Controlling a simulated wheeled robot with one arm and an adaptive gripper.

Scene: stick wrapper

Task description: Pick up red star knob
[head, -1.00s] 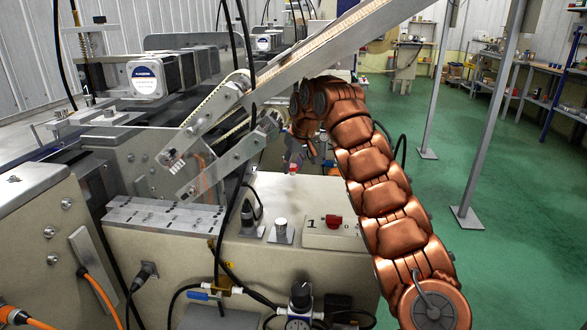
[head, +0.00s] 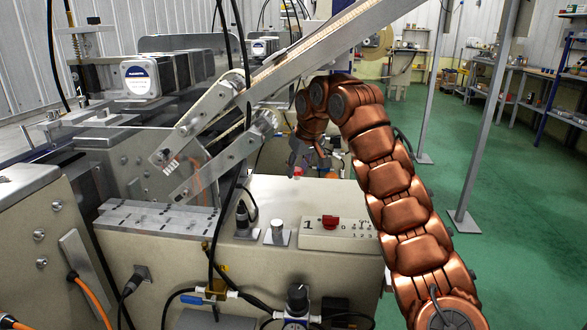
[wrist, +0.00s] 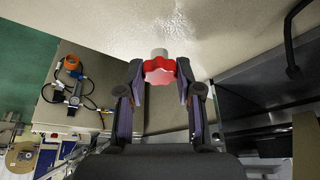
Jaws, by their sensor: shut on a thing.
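In the wrist view, the red star knob (wrist: 159,71) sits between the two fingertips of my gripper (wrist: 161,76). A finger closes on each side of it, and they are shut on it. A short pale grey stub (wrist: 159,52) shows just beyond the knob, in front of a cream surface. I cannot tell whether the knob is still joined to it. In the head view, my gripper (head: 303,158) points down above the far part of the cream machine box (head: 270,195); the held knob is too small there to make out clearly.
A numbered panel with a red dial (head: 331,222) stands on the near part of the box. A slanted metal conveyor rail (head: 318,48) passes just above and left of my arm. Black cables (head: 240,120) hang at left. Green floor (head: 510,255) is open at right.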

